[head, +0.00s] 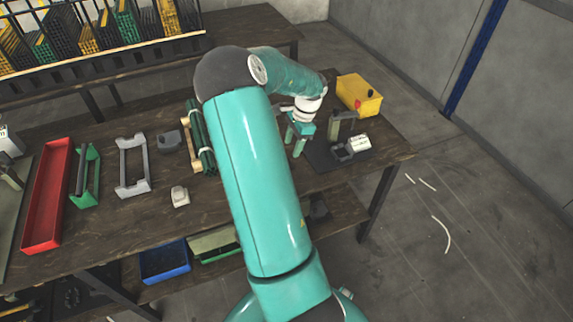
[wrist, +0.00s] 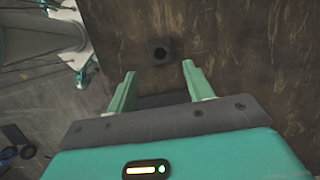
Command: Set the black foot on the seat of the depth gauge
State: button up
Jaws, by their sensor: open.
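A small black square block with a round dark hole, seemingly the black foot (wrist: 160,52), lies on the brown wooden table in the wrist view. My gripper (wrist: 159,75) is open above the table, its two green fingers apart. In the picture, the block shows just beyond and between the fingertips, with nothing held. In the head view my gripper (head: 298,146) points down at the table's right part, left of a dark mat. A grey and whitish device (head: 352,148) on that mat may be the depth gauge; its seat cannot be made out. The foot is not discernible in the head view.
A yellow box (head: 359,95) with a red spot and an upright grey-olive block (head: 341,124) stand near the device. Left of my arm are green rods (head: 202,140), a grey frame (head: 132,165), a small whitish part (head: 180,196) and a red tray (head: 48,195).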

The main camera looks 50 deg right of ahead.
jog(key=shift+x, duration=3.1)
jog(key=shift+w+a, duration=0.1)
grip_shut()
jog(key=shift+r, duration=0.1)
